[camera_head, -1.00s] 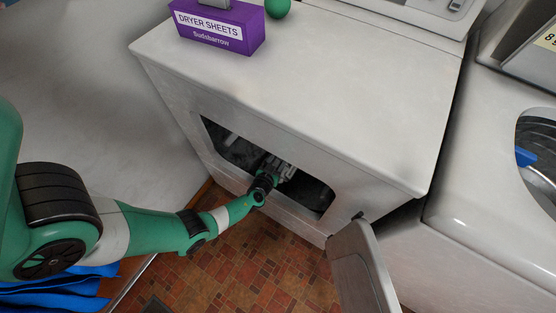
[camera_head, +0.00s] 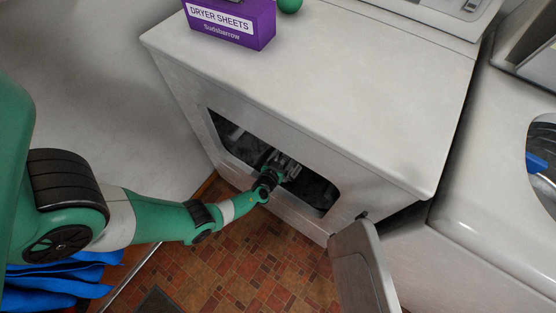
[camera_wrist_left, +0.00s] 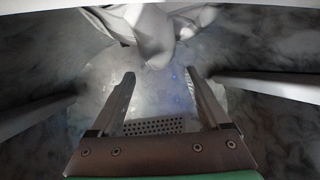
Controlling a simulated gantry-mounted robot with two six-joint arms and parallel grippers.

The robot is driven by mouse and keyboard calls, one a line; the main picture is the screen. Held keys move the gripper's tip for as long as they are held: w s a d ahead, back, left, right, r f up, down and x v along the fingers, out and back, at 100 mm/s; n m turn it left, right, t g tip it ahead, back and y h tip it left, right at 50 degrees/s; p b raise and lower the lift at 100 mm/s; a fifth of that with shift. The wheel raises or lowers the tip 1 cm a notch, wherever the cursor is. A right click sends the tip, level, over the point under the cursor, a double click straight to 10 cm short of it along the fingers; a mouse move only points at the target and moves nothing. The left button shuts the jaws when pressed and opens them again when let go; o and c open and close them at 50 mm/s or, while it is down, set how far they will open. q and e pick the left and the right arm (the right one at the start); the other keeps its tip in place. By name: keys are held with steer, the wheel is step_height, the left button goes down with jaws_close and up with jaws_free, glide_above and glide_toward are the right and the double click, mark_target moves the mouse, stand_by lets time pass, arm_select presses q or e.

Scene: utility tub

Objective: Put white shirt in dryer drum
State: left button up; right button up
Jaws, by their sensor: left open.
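My left gripper (camera_wrist_left: 165,90) is open, with nothing between its fingers, and in the head view it reaches through the door opening of the dryer (camera_head: 320,95). White cloth, seemingly the white shirt (camera_wrist_left: 155,30), lies bunched beyond the fingertips at the top of the left wrist view, apart from them. In the head view I cannot make the cloth out. The dryer drum (camera_wrist_left: 275,115) surrounds the gripper with grey walls, pale ribs and a perforated plate. My right gripper is not in view.
The dryer door (camera_head: 362,262) hangs open at the right of the opening. A purple dryer sheets box (camera_head: 230,22) and a green ball (camera_head: 289,5) sit on top. A washer (camera_head: 490,190) stands at right. Blue cloth (camera_head: 55,280) lies lower left.

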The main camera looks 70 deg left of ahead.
arm_select(q)
steer(key=shift+r, duration=0.3)
steer(key=p+v, duration=0.1)
steer(key=v, duration=0.1)
steer(key=r+p+v, duration=0.1)
steer(key=v, duration=0.1)
steer(key=shift+w+p, duration=0.15)
steer(key=shift+p, duration=0.15)
steer(key=v, duration=0.2)
steer(key=p+v, duration=0.1)
steer(key=v, duration=0.1)
steer(key=p+v, duration=0.1)
steer(key=v, duration=0.2)
steer(key=shift+s+d+f, duration=0.15)
steer(key=shift+s+f, duration=0.05)
steer(key=shift+f, duration=0.05)
steer(key=shift+s+d, duration=0.25)
steer(key=shift+s, duration=0.05)
